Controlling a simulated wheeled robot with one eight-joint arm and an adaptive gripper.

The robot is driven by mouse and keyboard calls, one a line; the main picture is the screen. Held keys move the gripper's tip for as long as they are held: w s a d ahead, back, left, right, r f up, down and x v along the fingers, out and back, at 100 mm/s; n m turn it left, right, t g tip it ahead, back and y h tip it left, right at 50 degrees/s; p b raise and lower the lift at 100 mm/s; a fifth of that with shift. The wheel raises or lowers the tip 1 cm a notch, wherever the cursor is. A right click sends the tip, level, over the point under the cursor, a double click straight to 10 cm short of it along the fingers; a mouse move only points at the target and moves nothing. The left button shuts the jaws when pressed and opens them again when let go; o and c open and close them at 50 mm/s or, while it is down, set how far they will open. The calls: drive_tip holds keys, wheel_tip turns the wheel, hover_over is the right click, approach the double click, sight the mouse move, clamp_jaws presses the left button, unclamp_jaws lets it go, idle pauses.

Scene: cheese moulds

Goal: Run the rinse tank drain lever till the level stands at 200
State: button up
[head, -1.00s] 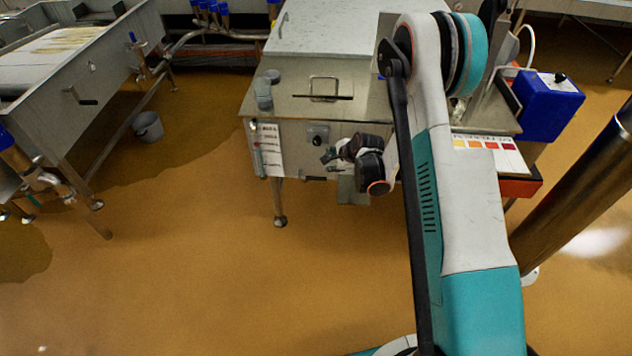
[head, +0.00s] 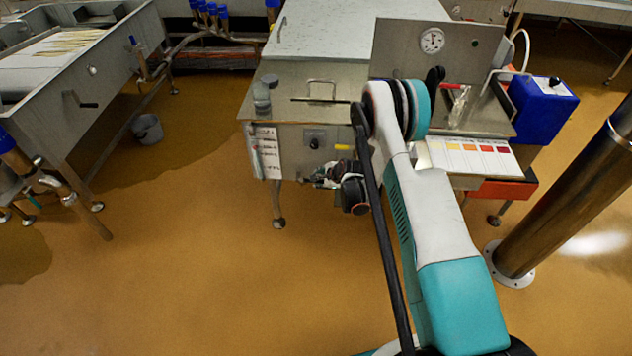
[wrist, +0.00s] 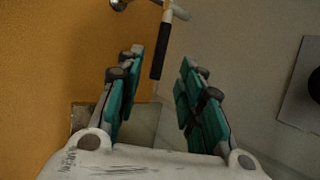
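The rinse tank (head: 285,105) is a steel box on legs with a handled lid. A white level scale (head: 265,152) with a sight tube is on its front left; its marks are too small to read. My gripper (head: 318,180) is low in front of the tank, small and partly merged with my wrist. In the wrist view my gripper (wrist: 155,95) is open, its teal-padded fingers apart and empty. A lever with a black grip (wrist: 160,52) and pale metal stem lies just beyond the fingertips, apart from them. I cannot make out this lever in the head view.
A dark knob on a plate (head: 315,138) is on the tank front. A dial panel (head: 432,40), colour chart (head: 475,153) and blue box (head: 541,108) are at right. A steel post (head: 570,200) stands far right. The floor in front is clear.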

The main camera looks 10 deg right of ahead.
drive_tip(key=b+x, duration=0.2)
drive_tip(key=x, duration=0.4)
drive_tip(key=shift+w+f, duration=0.2)
drive_tip(key=shift+f, duration=0.1)
clamp_jaws()
